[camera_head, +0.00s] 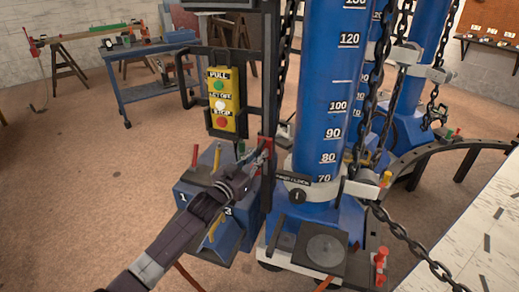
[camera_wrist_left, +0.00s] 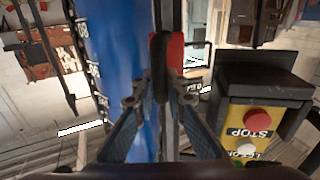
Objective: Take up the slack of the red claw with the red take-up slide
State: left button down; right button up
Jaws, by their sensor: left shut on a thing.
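The red take-up slide (camera_head: 265,146) sits on a dark upright rail, left of the large blue column. In the head view my left gripper (camera_head: 260,158) reaches it from the lower left and is shut on it. In the left wrist view the red slide (camera_wrist_left: 175,52) shows beyond and between the fingertips of my left gripper (camera_wrist_left: 161,98), beside a black part. The fingers partly hide it. I cannot clearly pick out the red claw; a red fitting (camera_head: 380,263) stands at the column's base on the right. My right gripper is not in view.
The blue column (camera_head: 325,120) with height numbers stands right of the slide, with chains (camera_head: 372,90) hanging alongside. A yellow button box (camera_head: 222,100) is above left. A blue numbered box (camera_head: 190,197) with coloured levers lies under my left arm. Open floor is at left.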

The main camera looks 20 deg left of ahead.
pick_arm(q)
jog(key=shift+s+d+f, duration=0.1)
jog(key=shift+s+f, duration=0.05)
jog(key=shift+f, duration=0.55)
jog(key=shift+s+d+f, duration=0.1)
jog(key=shift+f, duration=0.55)
jog(key=shift+a, duration=0.1)
jog(key=c, duration=2.2)
grip_release()
jog(key=shift+c, duration=0.2)
jog(key=o, duration=0.3)
jog(key=shift+w, duration=0.25)
jog(key=shift+r, duration=0.15)
jog(key=shift+s+r, duration=0.15)
jog(key=v, duration=1.1)
jog(key=shift+s+a, duration=0.2)
jog(key=shift+s, duration=0.2)
